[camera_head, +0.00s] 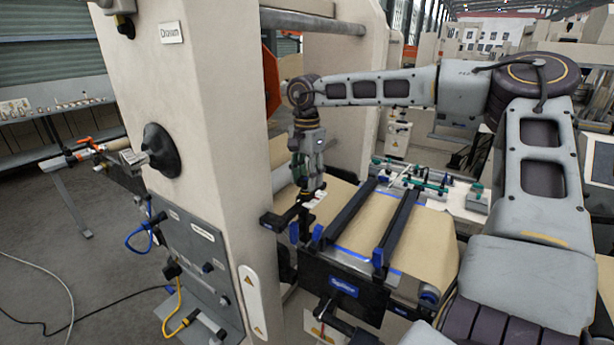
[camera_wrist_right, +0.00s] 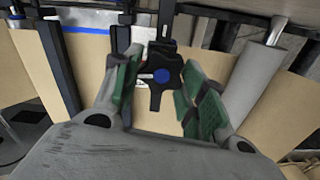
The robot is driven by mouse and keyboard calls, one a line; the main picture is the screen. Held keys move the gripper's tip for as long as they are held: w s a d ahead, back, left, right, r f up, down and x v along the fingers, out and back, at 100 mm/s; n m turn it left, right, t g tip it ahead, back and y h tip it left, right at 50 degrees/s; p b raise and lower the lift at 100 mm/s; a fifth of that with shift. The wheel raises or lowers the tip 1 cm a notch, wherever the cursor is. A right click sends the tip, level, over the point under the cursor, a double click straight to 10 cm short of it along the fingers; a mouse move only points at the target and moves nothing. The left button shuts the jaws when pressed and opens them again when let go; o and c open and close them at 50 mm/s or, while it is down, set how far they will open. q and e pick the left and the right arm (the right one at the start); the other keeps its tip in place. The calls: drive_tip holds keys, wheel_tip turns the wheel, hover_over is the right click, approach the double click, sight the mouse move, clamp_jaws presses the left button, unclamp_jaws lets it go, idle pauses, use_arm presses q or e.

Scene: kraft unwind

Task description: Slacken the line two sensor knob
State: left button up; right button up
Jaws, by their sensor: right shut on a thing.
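The sensor knob (camera_wrist_right: 163,76) is a black star-shaped knob with a blue centre, seen in the right wrist view at the end of a black bracket. My right gripper (camera_head: 313,188) reaches down over the brown web beside the beige machine frame. In the wrist view its green-padded fingers (camera_wrist_right: 160,92) stand on both sides of the knob, shut on it. In the head view the gripper mostly hides the knob. Whether this is the line two knob cannot be read from any label. My left gripper is not in view.
Two black bars (camera_head: 396,228) with blue ends cross the brown kraft web (camera_head: 432,243) just right of the gripper. The tall beige frame (camera_head: 222,100) stands close on the left. A black bracketed box (camera_head: 342,287) sits in front. A grey roller (camera_wrist_right: 256,80) shows in the wrist view.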

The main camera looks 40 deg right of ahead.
drive_tip(key=shift+s+f+n, duration=0.1)
drive_tip(key=shift+f+n, duration=0.2)
drive_tip(key=shift+n, duration=1)
drive_tip(key=o, duration=0.8)
drive_tip(key=shift+o, duration=1.3)
drive_tip(key=shift+w+d, duration=0.15)
drive_tip(key=shift+w, duration=0.05)
drive_tip(key=shift+r, duration=0.1)
drive_tip(key=shift+r, duration=0.2)
drive_tip(key=shift+r, duration=0.75)
wheel_tip(320, 180, up, 10)
